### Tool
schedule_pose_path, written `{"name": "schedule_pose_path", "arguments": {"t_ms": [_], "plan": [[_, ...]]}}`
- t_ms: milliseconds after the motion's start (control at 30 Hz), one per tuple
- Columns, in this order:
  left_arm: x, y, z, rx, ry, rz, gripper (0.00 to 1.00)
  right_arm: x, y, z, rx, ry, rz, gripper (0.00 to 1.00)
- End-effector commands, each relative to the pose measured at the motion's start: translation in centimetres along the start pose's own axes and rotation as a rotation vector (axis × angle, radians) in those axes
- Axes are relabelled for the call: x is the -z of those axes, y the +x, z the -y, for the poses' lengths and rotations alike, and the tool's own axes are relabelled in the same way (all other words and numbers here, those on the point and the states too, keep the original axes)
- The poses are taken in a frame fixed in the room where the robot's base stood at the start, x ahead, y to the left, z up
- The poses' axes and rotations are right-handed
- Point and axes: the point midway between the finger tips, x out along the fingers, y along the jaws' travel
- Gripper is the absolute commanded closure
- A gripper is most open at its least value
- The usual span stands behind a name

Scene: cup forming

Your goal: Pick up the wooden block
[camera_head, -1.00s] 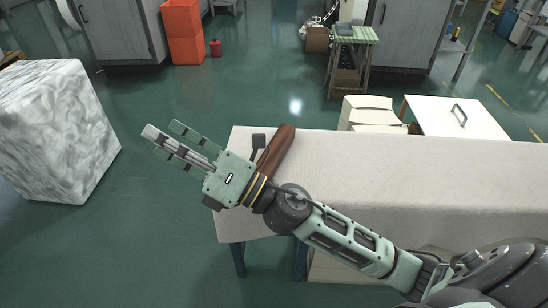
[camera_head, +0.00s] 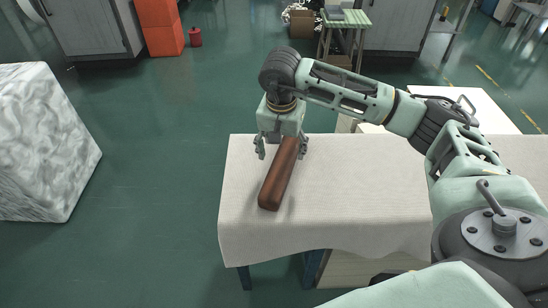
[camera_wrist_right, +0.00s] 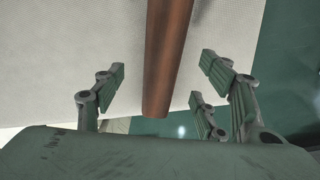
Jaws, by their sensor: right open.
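The wooden block (camera_head: 278,182) is a long reddish-brown bar lying near the left end of the cloth-covered table, running away from me. My right gripper (camera_head: 281,150) points down at its far end, with open fingers to the left and right of the block. In the right wrist view the block (camera_wrist_right: 167,50) runs between the spread fingers of the gripper (camera_wrist_right: 161,75), with gaps on both sides. The fingers do not close on it. Finger height against the table is hard to tell. My left gripper is out of view.
The pale cloth (camera_head: 350,200) on the table is bare around the block. The table's left edge is close to the block. A white marbled block (camera_head: 45,145) stands on the floor at left. A white-topped unit (camera_head: 475,108) stands behind the table.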

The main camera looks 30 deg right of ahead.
Motion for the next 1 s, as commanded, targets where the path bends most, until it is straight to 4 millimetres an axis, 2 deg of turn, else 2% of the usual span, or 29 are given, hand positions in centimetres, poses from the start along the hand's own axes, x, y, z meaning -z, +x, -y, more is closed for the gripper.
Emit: {"name": "schedule_pose_path", "arguments": {"t_ms": [367, 600, 867, 1000], "plan": [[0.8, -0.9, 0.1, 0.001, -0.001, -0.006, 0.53, 0.0, 3.9, 0.3, -0.006, -0.001, 0.003, 0.34], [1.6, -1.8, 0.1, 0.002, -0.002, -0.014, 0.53, 0.2, 7.3, 0.6, -0.005, 0.000, 0.002, 0.34], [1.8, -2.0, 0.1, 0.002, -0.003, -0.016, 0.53, 0.3, 7.6, 0.7, -0.001, -0.001, 0.001, 0.35], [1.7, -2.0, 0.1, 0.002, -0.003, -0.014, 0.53, 0.3, 7.5, 0.7, -0.002, -0.001, 0.001, 0.47]]}}
